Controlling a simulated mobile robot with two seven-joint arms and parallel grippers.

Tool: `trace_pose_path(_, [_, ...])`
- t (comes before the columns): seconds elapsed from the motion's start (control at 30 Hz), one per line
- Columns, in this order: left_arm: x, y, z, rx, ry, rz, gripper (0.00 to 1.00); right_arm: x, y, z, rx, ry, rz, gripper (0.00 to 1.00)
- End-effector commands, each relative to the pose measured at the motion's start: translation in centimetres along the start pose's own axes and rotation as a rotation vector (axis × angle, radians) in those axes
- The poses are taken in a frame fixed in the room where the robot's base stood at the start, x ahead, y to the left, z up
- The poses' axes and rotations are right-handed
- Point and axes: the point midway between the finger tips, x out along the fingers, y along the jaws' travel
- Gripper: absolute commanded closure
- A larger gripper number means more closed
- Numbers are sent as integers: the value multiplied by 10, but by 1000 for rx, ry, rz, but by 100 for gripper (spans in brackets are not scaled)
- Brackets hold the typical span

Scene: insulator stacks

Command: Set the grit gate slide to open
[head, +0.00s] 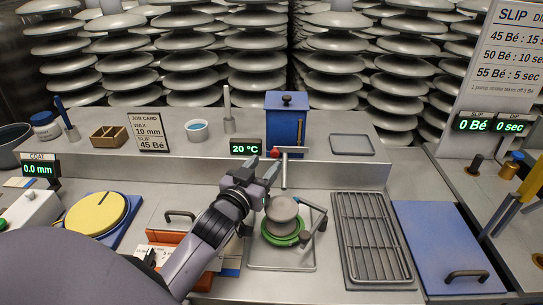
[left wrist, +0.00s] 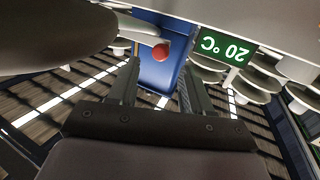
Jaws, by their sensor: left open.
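The blue grit hopper (head: 285,122) stands on the raised back shelf, with a dark knob on its lid. A red knob (head: 275,153), likely the gate slide's handle, is low on its front, beside a pale horizontal bar with a spout (head: 284,172) hanging down. My left gripper (head: 263,170) is open just in front of and below the red knob, apart from it. In the left wrist view, the red knob (left wrist: 160,52) lies beyond the gap between the open fingers (left wrist: 158,85), against the blue hopper (left wrist: 155,72). My right gripper is out of view.
A grey insulator piece on a green base (head: 284,232) stands in a tray below the spout. The 20 °C display (head: 246,147) is just left of the knob. A wire rack (head: 372,235) and blue panel (head: 440,240) lie to the right.

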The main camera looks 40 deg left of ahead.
Motion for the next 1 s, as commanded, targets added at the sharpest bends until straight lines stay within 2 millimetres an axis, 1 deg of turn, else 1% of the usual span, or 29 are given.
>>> trace_pose_path(0.03, [8, 0, -1, 1, 1, 0, 51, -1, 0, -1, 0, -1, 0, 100])
trace_pose_path(0.1, [18, 0, -1, 1, 1, 0, 51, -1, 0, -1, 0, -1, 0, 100])
trace_pose_path(0.3, [36, 0, 0, 1, 1, 0, 51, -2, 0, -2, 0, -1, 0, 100])
trace_pose_path(0.43, [41, 0, 0, 1, 1, 0, 51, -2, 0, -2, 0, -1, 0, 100])
trace_pose_path(0.7, [42, 0, 0, 1, 0, 1, 51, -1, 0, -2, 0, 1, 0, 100])
trace_pose_path(0.77, [42, 0, 0, 1, 0, 0, 70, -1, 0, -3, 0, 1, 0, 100])
trace_pose_path(0.8, [42, 0, 0, 1, 0, 0, 83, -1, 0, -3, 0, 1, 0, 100])
trace_pose_path(0.83, [42, 0, 0, 0, 0, 0, 93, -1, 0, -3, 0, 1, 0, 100])
trace_pose_path(0.87, [42, 0, 0, 0, 0, 1, 100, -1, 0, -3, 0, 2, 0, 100])
trace_pose_path(1.0, [42, 0, 0, 0, 0, 1, 100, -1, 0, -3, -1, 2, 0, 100])
